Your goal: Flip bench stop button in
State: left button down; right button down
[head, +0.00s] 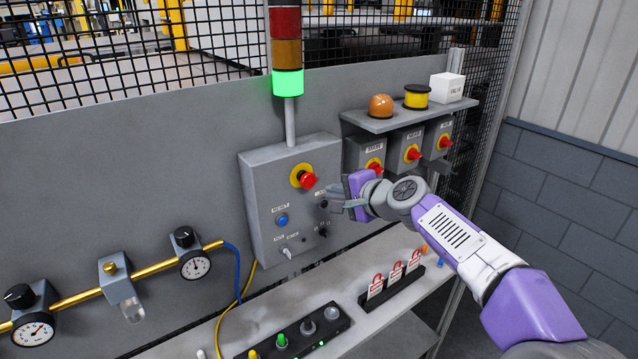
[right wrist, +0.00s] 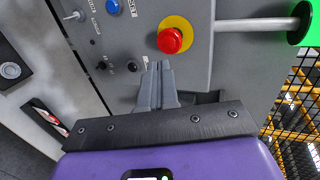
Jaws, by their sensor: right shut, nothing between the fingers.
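A red mushroom stop button (head: 308,181) on a yellow ring sticks out of the grey control box (head: 262,200), high on its front face. It also shows in the right wrist view (right wrist: 171,40), just beyond my fingertips. My right gripper (head: 330,204) is in front of the box, to the right of and slightly below the button. Its fingers are shut and empty, pointing toward the box face; in the right wrist view (right wrist: 160,66) the tips appear near the button with a small gap. I cannot tell the exact depth. My left gripper is not in view.
The box also has a blue button (head: 282,220), a toggle (head: 286,252) and black knobs. A light tower (head: 287,83) glows green. Gauges on a yellow pipe (head: 75,294) are at left.

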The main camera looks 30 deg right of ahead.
aim_at(311, 182)
jog(key=x, duration=0.3)
jog(key=r+p+x, duration=0.1)
jog(key=x, duration=0.2)
jog(key=shift+w, duration=0.5)
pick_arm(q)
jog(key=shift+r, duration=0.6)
